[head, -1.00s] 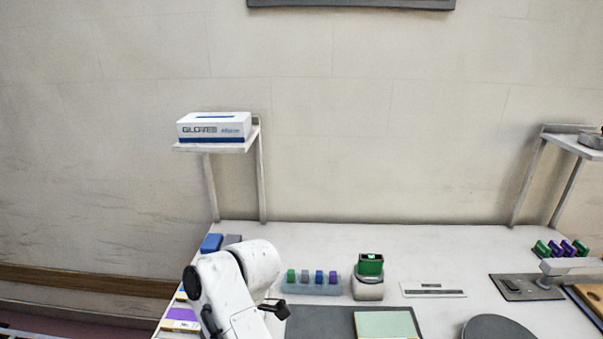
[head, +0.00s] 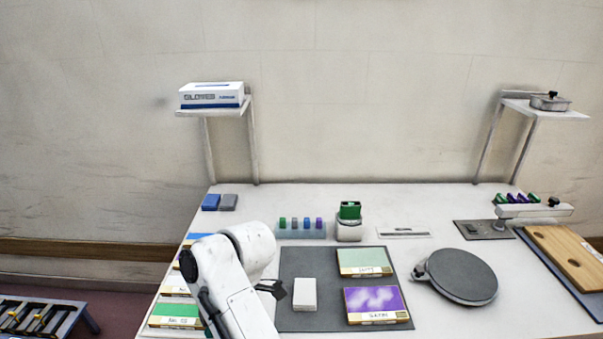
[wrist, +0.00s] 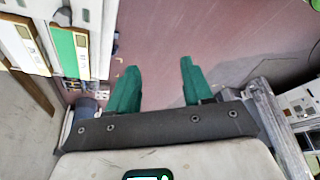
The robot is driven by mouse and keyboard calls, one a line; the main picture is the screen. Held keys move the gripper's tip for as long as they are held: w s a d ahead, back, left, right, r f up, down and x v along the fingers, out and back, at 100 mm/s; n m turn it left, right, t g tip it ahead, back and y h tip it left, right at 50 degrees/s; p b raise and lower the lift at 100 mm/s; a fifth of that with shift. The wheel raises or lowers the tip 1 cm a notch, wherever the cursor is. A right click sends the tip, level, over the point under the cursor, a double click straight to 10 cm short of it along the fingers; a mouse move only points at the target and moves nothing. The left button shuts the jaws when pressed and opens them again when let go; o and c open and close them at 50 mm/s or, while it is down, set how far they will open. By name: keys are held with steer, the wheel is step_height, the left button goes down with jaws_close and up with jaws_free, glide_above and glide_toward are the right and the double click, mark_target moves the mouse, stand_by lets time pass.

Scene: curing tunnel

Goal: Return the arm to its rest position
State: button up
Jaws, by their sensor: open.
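My white arm (head: 238,285) reaches up from the bottom of the head view, in front of the left part of the white table. My gripper (wrist: 156,85) shows in the wrist view with its two green fingers spread wide apart. Nothing is between the fingers; reddish floor lies behind them. The gripper's fingers cannot be made out in the head view.
The white table (head: 440,222) carries a dark mat (head: 296,262) with a green panel (head: 364,262), a purple panel (head: 375,304) and a white block (head: 304,294). A round dark plate (head: 460,276) is to the right. A glove box (head: 211,95) sits on the left shelf.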

steer(key=s+d+f+m+t, duration=0.15)
steer(key=d+f+m, duration=0.25)
steer(key=d, duration=0.4)
steer(key=s+d+f+m, duration=0.3)
steer(key=d+f+m, duration=0.15)
steer(key=d, duration=0.35)
steer(key=s+d+f+m+t, duration=0.1)
steer(key=s+d+f+m, duration=0.1)
steer(key=d+f+m, duration=0.4)
steer(key=s+d+r+m+h, duration=0.1)
steer(key=s+d+m+h, duration=0.2)
steer(key=s+d+m, duration=0.8)
steer(key=s+d+t, duration=0.1)
steer(key=s+d, duration=0.8)
steer(key=shift+d+r+h, duration=0.2)
steer(key=shift+d+h, duration=0.05)
steer(key=shift+h, duration=0.15)
